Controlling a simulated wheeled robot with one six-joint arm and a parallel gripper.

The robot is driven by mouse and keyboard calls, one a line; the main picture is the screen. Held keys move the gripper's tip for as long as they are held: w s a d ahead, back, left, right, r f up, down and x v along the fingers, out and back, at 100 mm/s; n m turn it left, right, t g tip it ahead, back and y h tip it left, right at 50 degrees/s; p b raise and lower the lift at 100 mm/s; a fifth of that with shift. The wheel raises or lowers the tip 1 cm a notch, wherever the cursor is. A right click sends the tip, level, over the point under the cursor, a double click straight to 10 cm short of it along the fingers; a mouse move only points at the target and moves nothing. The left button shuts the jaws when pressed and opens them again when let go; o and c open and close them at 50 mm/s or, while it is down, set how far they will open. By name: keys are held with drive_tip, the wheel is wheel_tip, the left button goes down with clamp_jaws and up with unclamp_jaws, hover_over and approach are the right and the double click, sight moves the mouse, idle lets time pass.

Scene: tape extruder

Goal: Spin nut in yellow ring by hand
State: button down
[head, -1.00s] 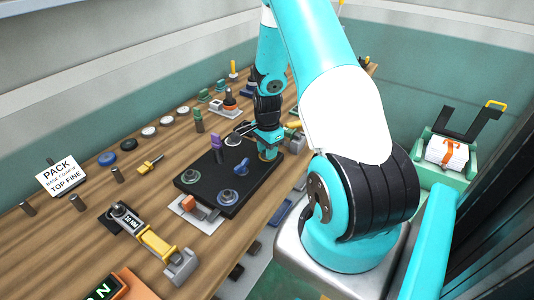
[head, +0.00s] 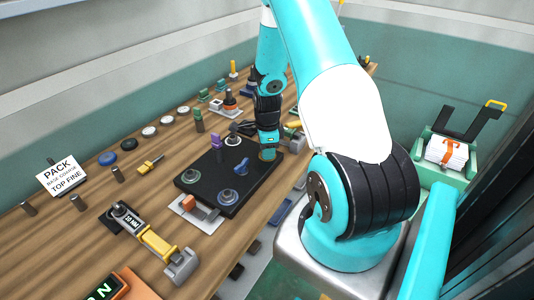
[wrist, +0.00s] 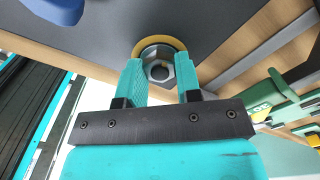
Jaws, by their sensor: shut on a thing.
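The metal hex nut (wrist: 160,54) sits in the yellow ring (wrist: 160,41) on the dark plate (wrist: 220,30), at the top middle of the wrist view. My gripper (wrist: 158,70) is shut on the nut, with one teal finger on each side of it. In the head view, my gripper (head: 267,157) is low at the far right corner of the black plate (head: 212,170). The nut is hidden there behind my gripper.
A blue knob (head: 241,167) and round grey fittings (head: 228,196) stand on the same plate. A purple-topped post (head: 216,143) is at its far edge.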

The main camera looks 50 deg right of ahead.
drive_tip(key=m, duration=0.3)
drive_tip(key=shift+m, duration=0.4)
drive_tip(key=m, duration=0.2)
drive_tip(key=shift+m, duration=1.4)
drive_tip(key=m, duration=0.4)
drive_tip(key=shift+m, duration=0.4)
drive_tip(key=c, duration=0.7)
unclamp_jaws()
